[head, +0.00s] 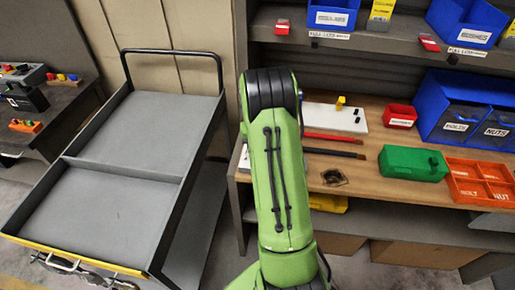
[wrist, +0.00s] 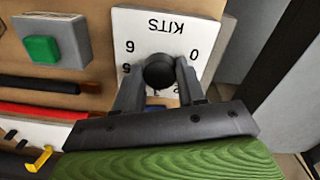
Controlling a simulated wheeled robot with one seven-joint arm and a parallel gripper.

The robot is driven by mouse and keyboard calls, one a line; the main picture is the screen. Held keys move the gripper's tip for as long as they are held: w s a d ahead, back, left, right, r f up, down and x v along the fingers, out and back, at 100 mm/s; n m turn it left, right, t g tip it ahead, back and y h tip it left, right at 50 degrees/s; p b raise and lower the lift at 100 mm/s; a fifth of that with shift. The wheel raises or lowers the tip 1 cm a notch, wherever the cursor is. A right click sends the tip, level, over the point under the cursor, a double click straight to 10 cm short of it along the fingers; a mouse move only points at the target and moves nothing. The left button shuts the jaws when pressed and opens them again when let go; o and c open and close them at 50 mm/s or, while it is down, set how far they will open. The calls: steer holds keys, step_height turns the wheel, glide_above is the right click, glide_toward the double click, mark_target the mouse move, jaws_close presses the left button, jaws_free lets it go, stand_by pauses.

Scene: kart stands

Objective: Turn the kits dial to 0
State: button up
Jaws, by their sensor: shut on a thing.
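The kits dial is a black round knob (wrist: 159,72) on a white plate (wrist: 125,25) marked KITS, seen upside down in the wrist view. The digits 6, 0 and 5 show around the knob, and other marks are partly hidden by my fingers. My gripper (wrist: 157,88) is shut on the knob, one finger on each side. The knob's pointer cannot be made out. In the head view my green arm hides the gripper and the knob.
A grey box with a green button (wrist: 42,49) sits beside the plate. A red bar (head: 333,137) and a dark bar (head: 334,153) lie on the wooden bench. A green box (head: 413,163) and orange bins (head: 480,182) stand at right. A grey cart (head: 137,140) stands at left.

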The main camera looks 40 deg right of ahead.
steer(key=shift+r+n, duration=0.1)
steer(key=shift+n, duration=0.4)
steer(key=o, duration=1.1)
steer(key=shift+c, duration=0.2)
step_height(320, 180, up, 16)
steer(key=p, duration=0.2)
steer(key=shift+a, duration=0.15)
steer(key=shift+w+f, duration=0.1)
steer(key=shift+f, duration=0.1)
